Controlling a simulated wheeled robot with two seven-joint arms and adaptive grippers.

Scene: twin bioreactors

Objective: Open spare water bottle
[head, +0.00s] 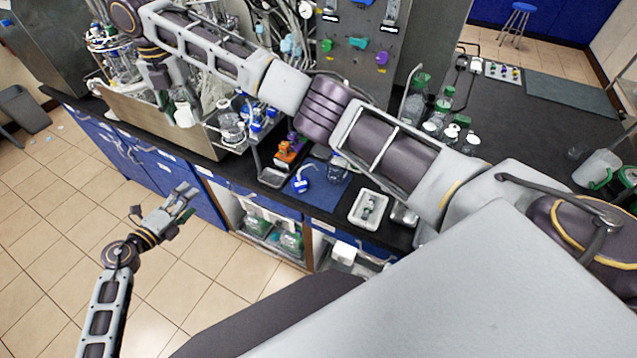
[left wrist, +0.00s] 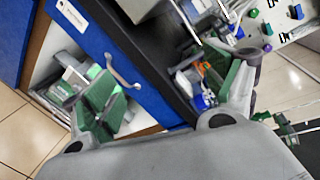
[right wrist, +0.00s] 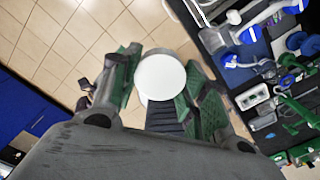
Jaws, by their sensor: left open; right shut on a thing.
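My right gripper (right wrist: 165,90) is shut on a white round-topped thing (right wrist: 160,75), which sits between its green finger pads in the right wrist view. In the head view my right arm reaches across to the upper left, and a white body (head: 183,115) shows below its wrist, beside the steel tray. I cannot tell whether the held thing is the spare water bottle or a cap. My left gripper (head: 184,203) is open and empty, over the floor in front of the blue cabinets; its spread green pads also show in the left wrist view (left wrist: 168,88).
A blue mat (head: 325,191) with a blue-topped item (head: 302,183) lies on the dark counter. A white tray (head: 369,209) is to its right. Green-capped bottles (head: 421,82) stand behind my right arm. The open cabinet (head: 242,232) holds green-marked containers.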

